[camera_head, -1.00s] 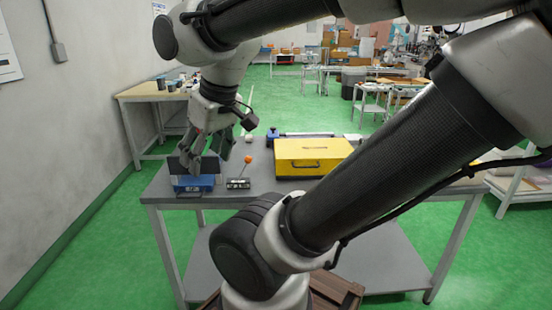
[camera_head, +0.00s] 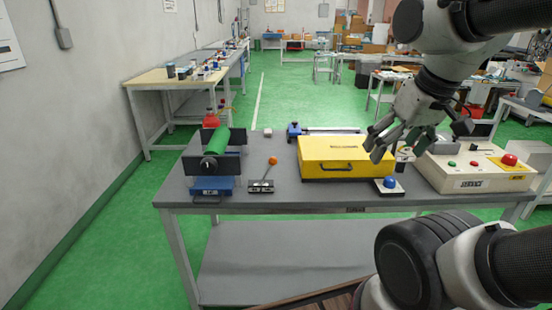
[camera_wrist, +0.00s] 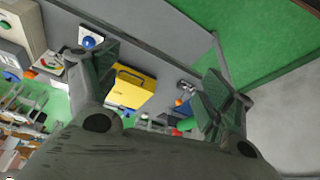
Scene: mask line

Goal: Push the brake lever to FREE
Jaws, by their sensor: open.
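The brake lever (camera_head: 272,161) is a thin rod with an orange ball on top, rising from a small dark base plate (camera_head: 260,186) near the table's front edge. It leans slightly right in the head view. Its orange ball also shows in the wrist view (camera_wrist: 179,102), between my fingers but well beyond them. Lettering on the base is too small to read. My gripper (camera_head: 375,145) is open and empty, above the right end of the yellow box, well right of the lever and apart from it. The fingers show spread in the wrist view (camera_wrist: 158,68).
A green roller (camera_head: 216,143) lies in a dark stand with a blue base (camera_head: 213,187), left of the lever. The yellow box (camera_head: 338,158) stands right of it. A blue button (camera_head: 389,182) and a control box (camera_head: 475,172) with a red button are farther right.

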